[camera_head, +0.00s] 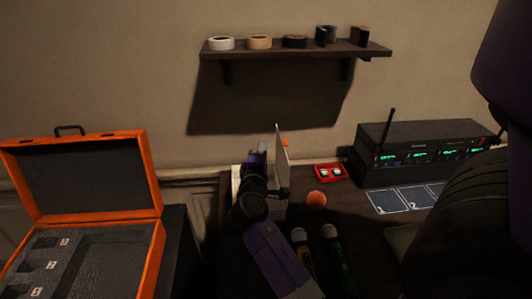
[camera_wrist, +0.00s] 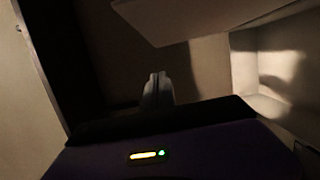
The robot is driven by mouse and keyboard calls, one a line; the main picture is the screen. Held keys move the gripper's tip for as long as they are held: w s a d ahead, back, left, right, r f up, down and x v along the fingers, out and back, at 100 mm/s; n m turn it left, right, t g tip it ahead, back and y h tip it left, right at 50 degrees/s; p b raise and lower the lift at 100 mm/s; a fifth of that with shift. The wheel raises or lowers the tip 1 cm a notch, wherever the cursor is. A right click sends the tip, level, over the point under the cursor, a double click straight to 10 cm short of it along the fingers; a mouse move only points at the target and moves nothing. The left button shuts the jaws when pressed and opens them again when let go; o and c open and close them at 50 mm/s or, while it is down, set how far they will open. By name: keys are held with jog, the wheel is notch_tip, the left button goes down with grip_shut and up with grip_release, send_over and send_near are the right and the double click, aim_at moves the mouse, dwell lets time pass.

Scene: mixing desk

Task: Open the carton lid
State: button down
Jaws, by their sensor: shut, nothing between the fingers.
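The carton (camera_head: 279,209) is a pale box on the dark desk, mostly hidden behind my arm. Its lid (camera_head: 281,158) is a thin pale panel standing nearly upright, seen almost edge-on. My gripper (camera_head: 262,146) is at the carton, just left of the lid. In the wrist view, my gripper's fingers (camera_wrist: 157,88) are together and empty. The lid (camera_wrist: 185,15) hangs across the top of that view, and a pale carton wall (camera_wrist: 280,75) is at the right. I cannot tell whether the fingers touch the carton or lid.
An open orange case (camera_head: 90,181) is at the left. A red tray (camera_head: 318,174), an orange ball (camera_head: 316,200) and microphones (camera_head: 335,255) are right of the carton. A black receiver rack (camera_head: 420,151) stands farther right. A wall shelf (camera_head: 290,50) holds tape rolls.

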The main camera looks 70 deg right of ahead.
jog(key=s+a+b, duration=0.1)
jog(key=a+b, duration=0.1)
jog(key=a, duration=0.7)
jog(key=shift+s+a, duration=0.2)
jog(key=shift+s, duration=0.15)
